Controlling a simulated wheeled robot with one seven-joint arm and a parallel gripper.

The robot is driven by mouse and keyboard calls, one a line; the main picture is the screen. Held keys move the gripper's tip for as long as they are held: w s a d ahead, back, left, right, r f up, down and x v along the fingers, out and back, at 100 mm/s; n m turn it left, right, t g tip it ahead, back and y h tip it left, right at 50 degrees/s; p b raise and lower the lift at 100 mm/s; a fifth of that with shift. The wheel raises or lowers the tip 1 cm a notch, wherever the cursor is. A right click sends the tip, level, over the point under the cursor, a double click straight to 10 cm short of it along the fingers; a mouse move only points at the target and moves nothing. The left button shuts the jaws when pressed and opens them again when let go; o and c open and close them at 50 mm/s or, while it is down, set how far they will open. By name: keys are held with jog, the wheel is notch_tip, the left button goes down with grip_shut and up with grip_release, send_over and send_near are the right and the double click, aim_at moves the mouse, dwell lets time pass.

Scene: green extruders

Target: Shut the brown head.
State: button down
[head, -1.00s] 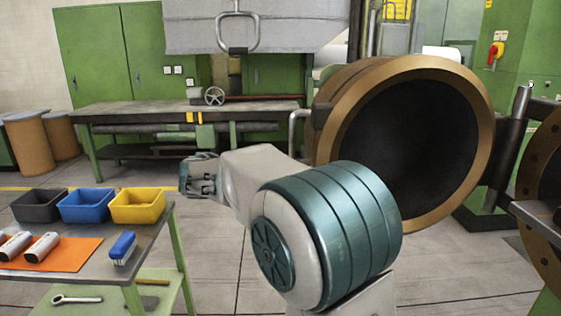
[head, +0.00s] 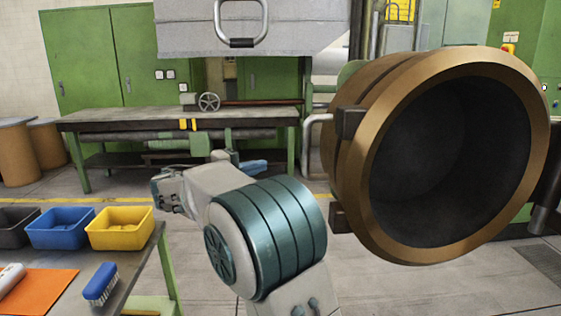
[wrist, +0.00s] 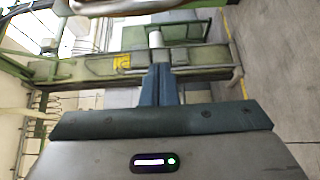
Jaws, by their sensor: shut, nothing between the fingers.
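The brown head (head: 372,205) is a thick bronze-coloured ring with a dark hollow inside. It stands swung open in the right half of the head view, its hollow face turned toward me. A pale bent handle (head: 309,140) sticks out from its left side. My gripper (head: 262,166) is left of the head and below the handle, apart from both, partly hidden behind my arm. Its blue fingers are shut and empty, as the wrist view (wrist: 160,70) shows. The flange that the head closes on is out of the head view now.
A side table at lower left holds a yellow bin (head: 121,230), a blue bin (head: 60,229) and a blue brush (head: 101,284). A workbench (head: 100,118) stands behind. A grey hood (head: 190,28) hangs above. Floor is open between bench and head.

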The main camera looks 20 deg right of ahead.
jog(key=s+d, duration=0.1)
jog(key=d, duration=0.8)
jog(key=shift+s+d, duration=0.15)
dwell(0.4)
